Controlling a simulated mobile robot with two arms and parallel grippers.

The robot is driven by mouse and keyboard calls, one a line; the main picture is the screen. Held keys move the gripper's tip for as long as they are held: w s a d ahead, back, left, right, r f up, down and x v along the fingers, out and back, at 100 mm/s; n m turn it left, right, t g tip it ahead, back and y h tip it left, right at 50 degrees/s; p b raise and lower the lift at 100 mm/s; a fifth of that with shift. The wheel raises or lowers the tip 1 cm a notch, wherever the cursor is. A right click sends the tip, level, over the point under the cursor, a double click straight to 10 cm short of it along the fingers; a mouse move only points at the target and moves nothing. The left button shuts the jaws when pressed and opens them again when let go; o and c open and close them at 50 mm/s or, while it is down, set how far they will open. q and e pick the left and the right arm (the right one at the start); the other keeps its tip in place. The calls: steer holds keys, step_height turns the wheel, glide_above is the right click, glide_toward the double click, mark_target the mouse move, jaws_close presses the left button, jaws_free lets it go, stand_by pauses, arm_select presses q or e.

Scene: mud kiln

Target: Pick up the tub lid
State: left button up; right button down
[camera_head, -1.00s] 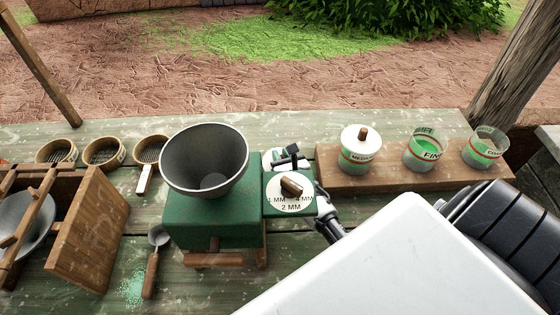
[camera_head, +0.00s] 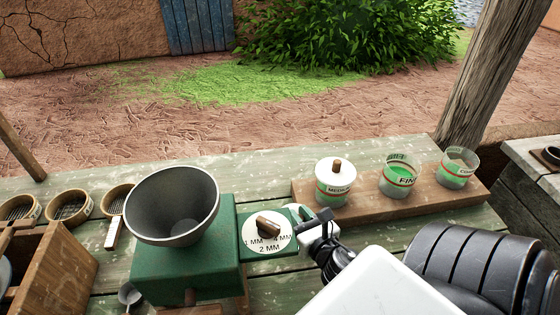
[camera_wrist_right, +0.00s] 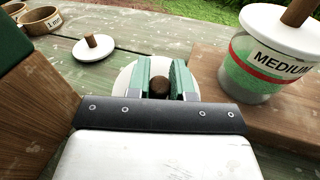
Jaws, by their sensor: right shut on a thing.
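My right gripper (camera_wrist_right: 159,84) is shut on the brown knob (camera_wrist_right: 160,86) of a white round tub lid (camera_wrist_right: 123,82). Its two green-padded fingers stand either side of the knob. I cannot tell whether the lid touches the table. In the head view the gripper (camera_head: 322,222) is just right of the green grinder's dial, and the lid is mostly hidden. A second white lid with a brown knob (camera_wrist_right: 93,46) lies on the table in the right wrist view. The MEDIUM tub (camera_head: 334,190) wears its lid. The FINE tub (camera_head: 398,177) and the tub at the right (camera_head: 457,169) are open. My left gripper is out of view.
The green grinder (camera_head: 180,265) with its grey hopper (camera_head: 172,205) stands left of the gripper. The tubs stand on a wooden board (camera_head: 430,203) close at the right. Several sieves (camera_head: 68,207) lie at the far left.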

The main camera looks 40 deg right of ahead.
steer(key=shift+s+f+b, duration=0.25)
steer(key=shift+s+b, duration=0.05)
steer(key=shift+s, duration=0.75)
steer(key=shift+s+r+g+p, duration=0.4)
steer(key=shift+s+r+p, duration=0.45)
steer(key=shift+s+p, duration=0.1)
steer(key=s+g, duration=0.1)
steer(key=s+p, duration=0.1)
steer(key=s+g+p, duration=0.1)
steer(key=shift+s+d+r+n+g, duration=0.25)
steer(key=shift+s+r+n+g, duration=0.05)
steer(key=shift+s+r+n, duration=0.1)
steer(key=shift+f, duration=0.1)
